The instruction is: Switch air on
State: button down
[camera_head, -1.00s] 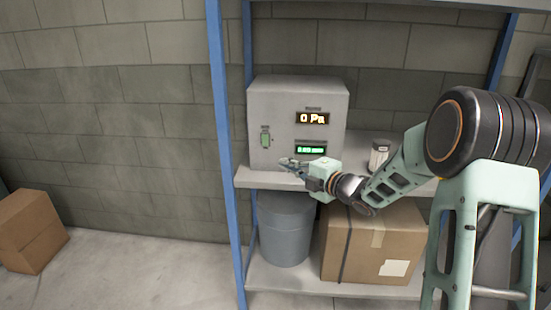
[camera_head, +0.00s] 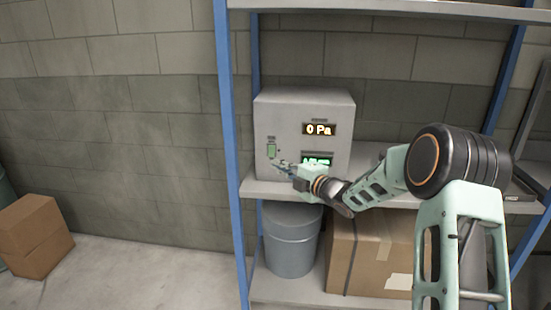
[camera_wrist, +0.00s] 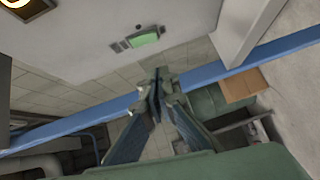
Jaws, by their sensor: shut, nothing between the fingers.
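A grey control box (camera_head: 270,105) stands on the shelf. Its front has an orange display reading "0 Pa" (camera_head: 319,129) and a green-lit display (camera_head: 317,160), partly covered by my arm. A small green switch (camera_head: 271,150) is at the left of the front; it also shows in the wrist view (camera_wrist: 145,40). My gripper (camera_head: 277,162) is shut and empty, with its tips just below and slightly right of the switch in the head view. In the wrist view my fingertips (camera_wrist: 158,84) appear below the switch. I cannot tell whether they touch the box.
Blue shelf posts (camera_head: 232,160) stand left and right of the box. Below the shelf are a grey bin (camera_head: 291,245) and a cardboard box (camera_head: 370,255), and another carton (camera_head: 35,235) is on the floor at left.

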aim_at(269, 155)
jog(key=shift+w+a+f+p, duration=0.15)
jog(key=shift+w+a, duration=0.1)
jog(key=shift+w, duration=0.75)
jog(key=shift+w+a+f+p, duration=0.15)
jog(key=shift+w+a, duration=0.15)
jog(key=shift+w, duration=0.65)
jog(key=shift+w+a+f+p, duration=0.15)
jog(key=shift+w+a, duration=0.1)
jog(key=shift+w, duration=0.75)
jog(key=b, duration=0.3)
jog(key=shift+w+f, duration=0.2)
jog(key=shift+f, duration=0.15)
jog(key=shift+r+p, duration=0.3)
jog(key=shift+r, duration=0.05)
